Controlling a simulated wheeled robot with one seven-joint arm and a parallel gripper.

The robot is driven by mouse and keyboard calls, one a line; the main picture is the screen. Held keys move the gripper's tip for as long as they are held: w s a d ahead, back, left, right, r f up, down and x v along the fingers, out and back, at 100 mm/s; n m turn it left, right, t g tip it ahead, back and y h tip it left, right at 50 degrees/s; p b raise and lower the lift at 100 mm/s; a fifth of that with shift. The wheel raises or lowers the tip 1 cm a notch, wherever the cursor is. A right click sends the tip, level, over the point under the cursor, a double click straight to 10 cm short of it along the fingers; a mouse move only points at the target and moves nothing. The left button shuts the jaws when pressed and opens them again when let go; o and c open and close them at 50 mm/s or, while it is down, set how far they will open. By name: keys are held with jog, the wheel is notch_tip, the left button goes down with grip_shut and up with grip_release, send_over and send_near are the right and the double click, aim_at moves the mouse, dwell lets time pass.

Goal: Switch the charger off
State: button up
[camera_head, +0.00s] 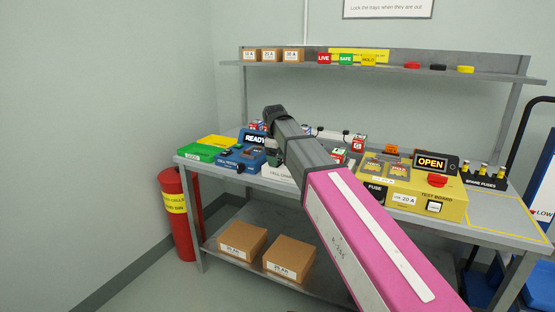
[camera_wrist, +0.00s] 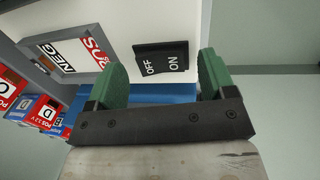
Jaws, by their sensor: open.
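I cannot tell which side is pressed in. My gripper (camera_wrist: 163,80) is open and empty. Its two green fingertips are apart, one on each side of the switch in the picture, and no contact shows. In the head view my gripper (camera_head: 272,157) is low over the bench beside the charger.
A blue tester (camera_head: 256,155) with a READY display stands left of the charger, beside a green tray (camera_head: 198,152). Red and blue cells (camera_wrist: 42,112) show at the wrist view's left. A yellow test board (camera_head: 440,195) is at right. A shelf (camera_head: 390,67) runs above.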

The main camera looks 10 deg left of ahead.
jog(key=shift+f, duration=0.4)
jog(key=c, duration=0.9)
jog(key=shift+w+g+y, duration=0.3)
jog(key=shift+w+g, duration=0.1)
jog(key=shift+g, duration=0.4)
jog(key=shift+c, duration=0.2)
jog(key=shift+d+g+y, duration=0.1)
jog(key=shift+g+y, duration=0.2)
jog(key=shift+g, duration=0.6)
jog(key=o, duration=0.9)
jog(key=shift+o, duration=0.2)
notch_tip(320, 180, up, 11)
jog(key=w, duration=0.1)
jog(key=shift+w+d, duration=0.25)
jog(key=shift+d, duration=0.05)
